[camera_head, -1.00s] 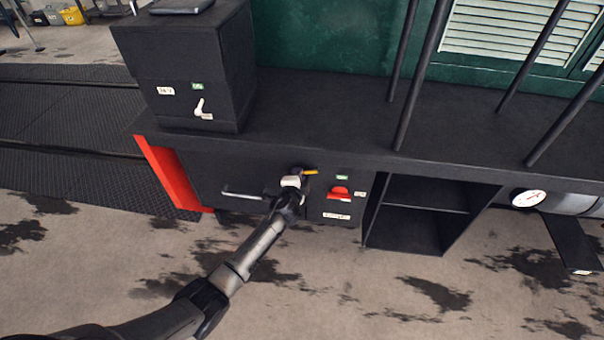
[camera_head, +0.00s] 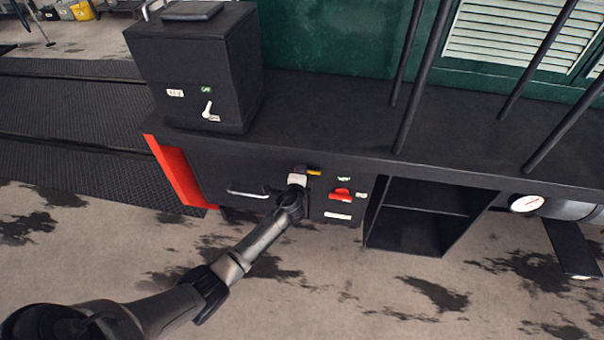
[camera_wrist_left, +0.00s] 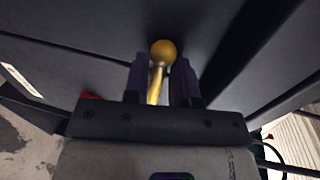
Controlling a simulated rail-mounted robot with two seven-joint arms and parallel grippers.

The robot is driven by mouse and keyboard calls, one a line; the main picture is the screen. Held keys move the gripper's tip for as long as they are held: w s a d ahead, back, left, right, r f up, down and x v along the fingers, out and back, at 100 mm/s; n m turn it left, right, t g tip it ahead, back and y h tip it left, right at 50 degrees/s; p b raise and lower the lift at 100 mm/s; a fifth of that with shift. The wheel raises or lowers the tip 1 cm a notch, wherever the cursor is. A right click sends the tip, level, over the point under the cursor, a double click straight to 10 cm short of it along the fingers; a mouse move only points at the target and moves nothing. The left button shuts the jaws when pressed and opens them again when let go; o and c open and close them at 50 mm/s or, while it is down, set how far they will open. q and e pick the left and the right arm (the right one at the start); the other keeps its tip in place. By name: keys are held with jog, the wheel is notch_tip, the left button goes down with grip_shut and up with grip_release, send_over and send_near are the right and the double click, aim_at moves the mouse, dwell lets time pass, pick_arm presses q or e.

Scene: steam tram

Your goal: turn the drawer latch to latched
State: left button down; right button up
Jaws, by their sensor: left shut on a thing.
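The drawer latch (camera_head: 314,172) is a small yellow lever on the dark front under the bench top. In the left wrist view its yellow ball knob (camera_wrist_left: 162,53) and thin stem stand between the fingers. My left gripper (camera_head: 300,170) is shut on the latch, with the ball just beyond the fingertips. The latch's pivot is hidden by the gripper. The drawer has a silver bar handle (camera_head: 248,194) just left of the gripper. My right gripper is not in view.
A red switch (camera_head: 341,195) with small labels sits right of the latch. An open shelf (camera_head: 415,215) is further right. A black box with a white lever (camera_head: 207,109) stands on the bench at the left. Dark upright bars (camera_head: 410,90) rise from the bench.

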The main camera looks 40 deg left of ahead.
pick_arm(q)
jog(key=shift+r, duration=0.1)
jog(key=c, duration=1.1)
grip_release()
jog(key=shift+p+v, duration=1.9)
jog(key=shift+v, duration=5)
